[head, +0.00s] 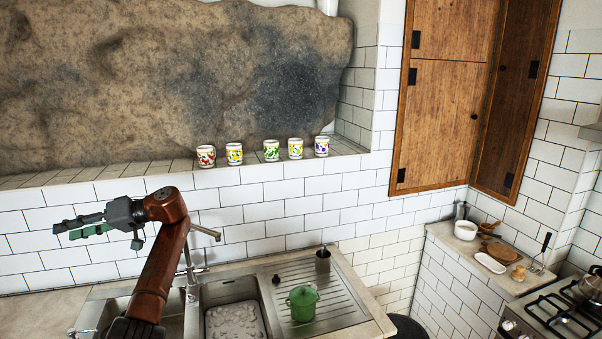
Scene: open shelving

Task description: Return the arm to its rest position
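My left arm comes up from the bottom left, over the sink, with a reddish-brown forearm. Its gripper (72,229) points left in front of the white tiled wall. Its two fingers show apart, one dark grey and one greenish, with nothing seen between them; it looks open. My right arm and gripper are not in view.
Several patterned mugs, one of them a green-patterned mug (271,151), stand on the tiled ledge (110,188). A green pot (302,303) stands on the drainboard right of the sink (230,290). The tap (190,262) rises just right of my forearm. A wooden cabinet (440,120) hangs at right.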

